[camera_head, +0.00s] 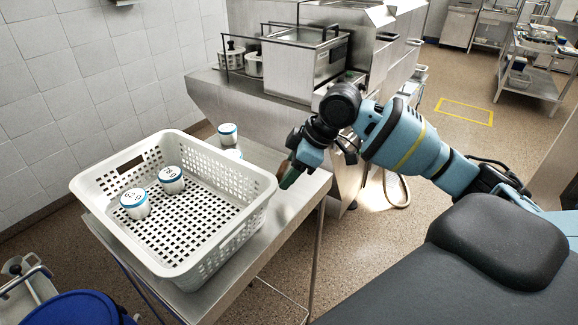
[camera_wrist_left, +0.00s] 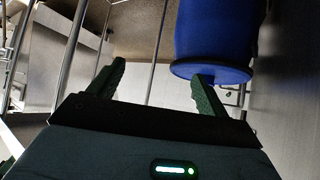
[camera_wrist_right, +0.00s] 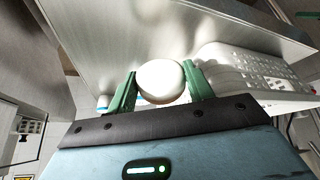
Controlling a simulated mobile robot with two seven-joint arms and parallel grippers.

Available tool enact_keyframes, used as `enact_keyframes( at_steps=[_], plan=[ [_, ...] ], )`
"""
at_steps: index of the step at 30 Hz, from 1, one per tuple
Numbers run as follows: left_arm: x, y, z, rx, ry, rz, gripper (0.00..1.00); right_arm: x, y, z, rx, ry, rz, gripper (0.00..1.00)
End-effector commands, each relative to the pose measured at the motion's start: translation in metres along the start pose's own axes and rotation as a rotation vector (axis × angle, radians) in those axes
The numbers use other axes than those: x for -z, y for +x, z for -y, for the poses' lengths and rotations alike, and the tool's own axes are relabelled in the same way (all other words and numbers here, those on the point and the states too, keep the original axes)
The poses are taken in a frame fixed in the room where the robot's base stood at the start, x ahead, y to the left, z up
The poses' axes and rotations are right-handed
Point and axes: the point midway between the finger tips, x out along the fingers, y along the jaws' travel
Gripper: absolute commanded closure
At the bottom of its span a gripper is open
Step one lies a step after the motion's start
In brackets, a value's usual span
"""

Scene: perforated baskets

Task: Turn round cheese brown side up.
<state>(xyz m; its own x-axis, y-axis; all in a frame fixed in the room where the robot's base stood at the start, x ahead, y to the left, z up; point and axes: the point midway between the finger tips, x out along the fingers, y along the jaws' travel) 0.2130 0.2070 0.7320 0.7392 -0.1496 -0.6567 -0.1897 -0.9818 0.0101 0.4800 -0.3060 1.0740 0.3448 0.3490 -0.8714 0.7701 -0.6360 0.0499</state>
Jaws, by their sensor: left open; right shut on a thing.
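My right gripper (camera_head: 284,178) is beside the right side of the perforated basket, at the edge of the steel table. It is shut on a round cheese. In the right wrist view, the cheese (camera_wrist_right: 161,80) shows a pale white rounded face between the two green fingers (camera_wrist_right: 158,88). In the head view only a small brown patch of the cheese (camera_head: 282,169) shows; the gripper hides the rest. My left gripper (camera_wrist_left: 155,85) is open and empty in the left wrist view, near a blue drum; it is not visible in the head view.
The white basket (camera_head: 235,240) holds two white containers with blue bands (camera_head: 134,203) (camera_head: 171,180). More such containers (camera_head: 228,134) stand behind it on the steel table (camera_head: 300,195). A blue drum (camera_head: 75,308) is at lower left. Steel equipment (camera_head: 305,65) stands behind.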

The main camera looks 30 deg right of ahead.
Motion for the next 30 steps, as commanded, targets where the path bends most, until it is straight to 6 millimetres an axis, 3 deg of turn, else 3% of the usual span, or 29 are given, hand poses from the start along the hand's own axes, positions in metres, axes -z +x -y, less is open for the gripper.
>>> enact_keyframes(
  at_steps=[6,24,30],
  plan=[
    [-0.026,0.001,-0.003,-0.007,-0.008,0.05,0.22,-0.012,0.016,0.002,-0.006,0.003,-0.09,0.72],
    [-0.087,0.005,-0.018,-0.025,-0.048,0.159,0.22,-0.025,0.036,0.003,-0.037,-0.002,-0.295,0.72],
    [-0.097,0.007,-0.019,-0.028,-0.049,0.175,0.22,-0.028,0.039,0.004,-0.053,-0.004,-0.41,0.72]
  ],
)
